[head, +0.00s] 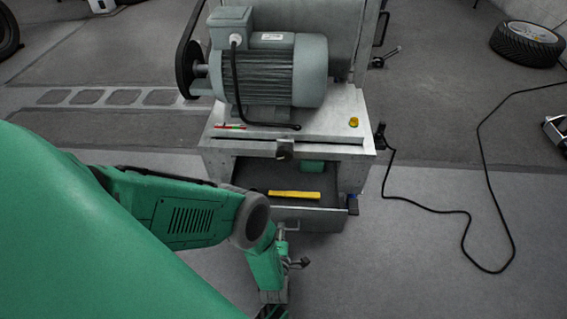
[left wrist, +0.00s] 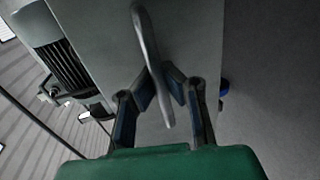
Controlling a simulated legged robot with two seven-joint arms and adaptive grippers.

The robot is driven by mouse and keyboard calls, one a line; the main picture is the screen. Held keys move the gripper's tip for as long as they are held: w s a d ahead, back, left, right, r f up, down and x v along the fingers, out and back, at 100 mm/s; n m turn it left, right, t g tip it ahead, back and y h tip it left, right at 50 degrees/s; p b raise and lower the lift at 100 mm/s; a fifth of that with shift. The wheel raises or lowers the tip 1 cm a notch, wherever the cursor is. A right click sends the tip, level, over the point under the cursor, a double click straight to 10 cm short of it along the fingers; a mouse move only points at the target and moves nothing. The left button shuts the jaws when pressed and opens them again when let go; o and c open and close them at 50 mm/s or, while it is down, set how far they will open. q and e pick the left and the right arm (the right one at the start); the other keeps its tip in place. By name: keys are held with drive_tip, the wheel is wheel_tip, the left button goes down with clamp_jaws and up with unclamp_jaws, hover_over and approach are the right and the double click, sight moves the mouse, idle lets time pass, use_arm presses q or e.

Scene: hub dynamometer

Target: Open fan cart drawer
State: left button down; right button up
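The fan cart drawer (head: 308,218) stands pulled out from the front of the grey cart, with its dark inside showing. A yellow object (head: 295,194) and a green object (head: 312,166) lie in it. The drawer handle (head: 291,227) is a grey bar on the drawer front. My left gripper (head: 290,252) is at this handle, partly hidden by my arm in the head view. In the left wrist view, the fingers of my left gripper (left wrist: 162,84) angle in from both sides of the handle (left wrist: 151,60) and appear closed on it. My right gripper is not in view.
A grey motor (head: 275,75) sits on the cart top (head: 325,125), with a yellow button (head: 353,122) nearby. A black cable (head: 430,210) lies on the floor at the right. A tire (head: 525,42) lies at the far right. The floor in front of the drawer is clear.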

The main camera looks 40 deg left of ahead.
use_arm(q)
drive_tip(key=shift+s+d+f, duration=0.1)
drive_tip(key=shift+s+d, duration=0.3)
drive_tip(key=shift+s, duration=0.2)
drive_tip(key=shift+s+d, duration=0.4)
drive_tip(key=shift+s, duration=0.2)
drive_tip(key=c, duration=1.6)
unclamp_jaws()
drive_tip(key=shift+a+f, duration=0.1)
drive_tip(key=shift+a, duration=0.1)
drive_tip(key=shift+w, duration=0.1)
drive_tip(key=shift+r, duration=0.2)
